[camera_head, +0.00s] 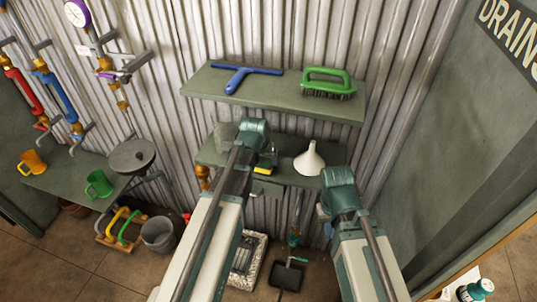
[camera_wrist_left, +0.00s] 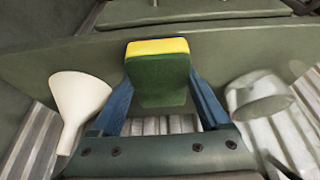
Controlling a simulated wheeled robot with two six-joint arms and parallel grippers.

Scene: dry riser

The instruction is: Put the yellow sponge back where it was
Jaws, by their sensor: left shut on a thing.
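The yellow sponge (camera_wrist_left: 158,47) with a dark green scouring side is between the blue fingers of my left gripper (camera_wrist_left: 158,92) in the left wrist view. The gripper is shut on it. In the head view my left gripper (camera_head: 262,165) is at the lower shelf (camera_head: 292,178), between a grey cup and a white funnel. Only a small part of the sponge (camera_head: 266,161) shows there beside my arm. I cannot tell whether the sponge touches the shelf. My right gripper (camera_head: 328,228) is low, right of the funnel; its fingers are mostly hidden.
The white funnel (camera_head: 309,160) stands close right of the sponge, the grey cup (camera_head: 222,136) left. The upper shelf (camera_head: 270,97) holds a blue squeegee (camera_head: 245,76) and a green brush (camera_head: 327,84). A side shelf (camera_head: 65,180) holds orange and green mugs.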

